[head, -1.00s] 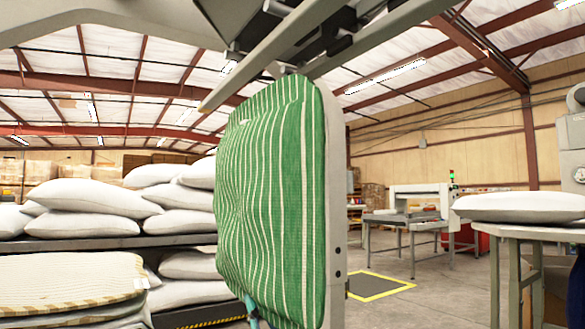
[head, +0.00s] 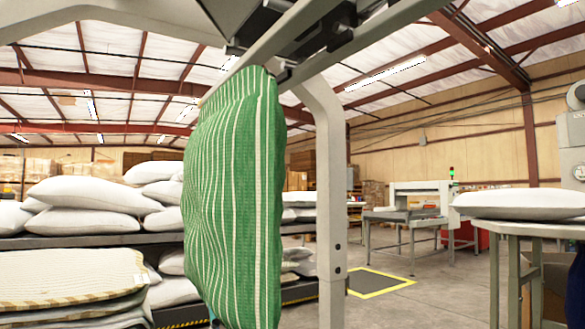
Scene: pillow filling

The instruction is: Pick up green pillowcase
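The green pillowcase (head: 235,200) has white stripes and looks puffed out. It hangs upright in the centre-left of the head view, its top right below the grey machine rail. Its lower end runs close to or past the bottom edge of the picture. Neither of my grippers can be made out. What holds the pillowcase, at its top or low down, is hidden.
A grey machine post (head: 332,190) stands just right of the pillowcase, under an overhead rail (head: 300,35). White pillows (head: 90,195) fill a shelf at left, above striped pillows (head: 70,280). A table (head: 520,228) with a white pillow (head: 520,205) stands at right.

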